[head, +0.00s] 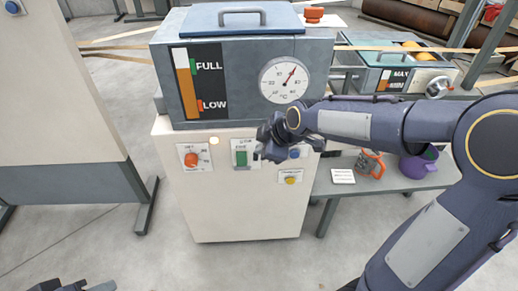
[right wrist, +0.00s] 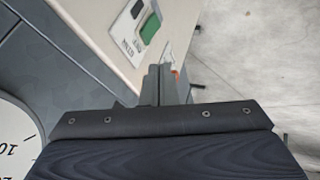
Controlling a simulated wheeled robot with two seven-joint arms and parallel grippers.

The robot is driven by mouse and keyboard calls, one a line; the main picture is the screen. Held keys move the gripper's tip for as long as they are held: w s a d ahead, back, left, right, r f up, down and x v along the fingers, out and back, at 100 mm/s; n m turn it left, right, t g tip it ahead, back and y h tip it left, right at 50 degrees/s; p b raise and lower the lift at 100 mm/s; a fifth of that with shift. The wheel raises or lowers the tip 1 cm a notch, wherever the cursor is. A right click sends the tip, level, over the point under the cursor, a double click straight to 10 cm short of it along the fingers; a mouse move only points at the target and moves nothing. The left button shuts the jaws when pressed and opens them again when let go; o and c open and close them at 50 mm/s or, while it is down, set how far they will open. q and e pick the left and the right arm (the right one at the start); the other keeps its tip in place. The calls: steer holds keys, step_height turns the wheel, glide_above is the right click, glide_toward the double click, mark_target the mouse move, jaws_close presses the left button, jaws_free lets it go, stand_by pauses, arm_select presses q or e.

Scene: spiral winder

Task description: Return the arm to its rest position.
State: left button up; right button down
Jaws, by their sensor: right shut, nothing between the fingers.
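My right arm (head: 345,124) reaches in from the right across the front of the machine. My right gripper (head: 264,154) is shut and empty, in front of the pale cabinet, just right of the green switch (head: 241,158). In the right wrist view the closed fingers (right wrist: 162,85) lie together, with the green switch (right wrist: 150,28) beyond them. I cannot tell whether they touch the panel. Dark parts of what looks like my left gripper (head: 70,287) show at the bottom left edge, mostly cut off.
The grey tank (head: 230,55) with a dial (head: 284,80) and level gauge (head: 186,85) tops the cabinet (head: 240,215). An orange knob (head: 191,160) and yellow button (head: 291,181) flank the switch. A bench at right holds an orange mug (head: 370,164) and purple jug (head: 417,167). Floor at front is clear.

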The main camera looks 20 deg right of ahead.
stand_by(0.4)
steer(key=s+d+r+m, duration=0.1)
steer(key=s+d+m, duration=0.1)
steer(key=s+m, duration=1.8)
steer(key=s+r+n+p, duration=0.2)
steer(key=r+p, duration=0.5)
steer(key=s+r+n+p, duration=0.2)
steer(key=r+n+p, duration=0.1)
steer(key=r+p, duration=0.4)
steer(key=shift+s+a+r+g+y+p, duration=0.25)
steer(key=shift+s+r+g+y+p, duration=0.05)
steer(key=shift+s+r+g+p, duration=0.15)
